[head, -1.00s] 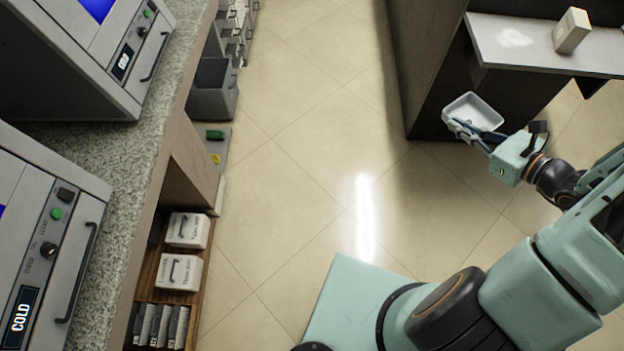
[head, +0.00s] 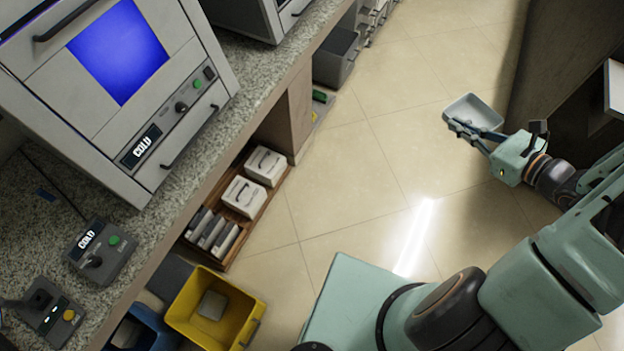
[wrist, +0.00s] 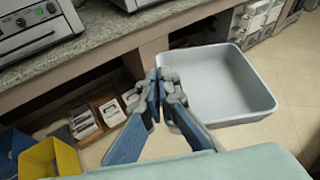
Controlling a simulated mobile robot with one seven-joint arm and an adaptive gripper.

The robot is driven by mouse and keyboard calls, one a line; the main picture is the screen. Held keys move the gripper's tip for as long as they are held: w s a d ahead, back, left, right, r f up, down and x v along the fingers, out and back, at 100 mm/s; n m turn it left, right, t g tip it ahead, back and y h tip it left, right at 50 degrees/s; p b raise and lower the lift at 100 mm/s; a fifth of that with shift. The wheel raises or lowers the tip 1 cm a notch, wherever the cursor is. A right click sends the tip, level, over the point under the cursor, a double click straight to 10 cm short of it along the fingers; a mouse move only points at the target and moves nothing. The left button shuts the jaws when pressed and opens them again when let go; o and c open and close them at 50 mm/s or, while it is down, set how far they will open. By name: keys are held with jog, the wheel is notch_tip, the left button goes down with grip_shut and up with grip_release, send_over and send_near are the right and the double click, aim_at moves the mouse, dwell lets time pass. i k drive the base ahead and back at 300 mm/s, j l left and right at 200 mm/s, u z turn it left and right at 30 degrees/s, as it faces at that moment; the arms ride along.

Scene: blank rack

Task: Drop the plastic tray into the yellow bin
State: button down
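The plastic tray (head: 474,113) is a pale grey, shallow rectangular tray held up above the floor at the right of the head view. My gripper (head: 474,131) is shut on its near rim. In the wrist view the tray (wrist: 228,85) sits right of my gripper (wrist: 163,85), whose fingers pinch its left edge. The yellow bin (head: 247,329) stands on the floor at the bottom left of the head view, with a small grey item inside. The yellow bin also shows at the lower left of the wrist view (wrist: 67,156). The tray is well apart from the bin.
A blue bin (head: 137,335) stands left of the yellow one, under the granite counter (head: 165,215). A wooden shelf with white boxes (head: 243,196) is beyond them. A dark cabinet (head: 560,50) is at right. The floor between is clear.

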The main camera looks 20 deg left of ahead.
aim_at(243, 307)
jog(key=k+u, duration=0.2)
jog(key=u, duration=0.2)
jog(key=k+j+u, duration=0.15)
jog(key=u, duration=0.25)
jog(key=k+j+u, duration=0.3)
jog(key=u, duration=0.15)
jog(key=k+j+u, duration=0.25)
jog(key=j+u, duration=0.2)
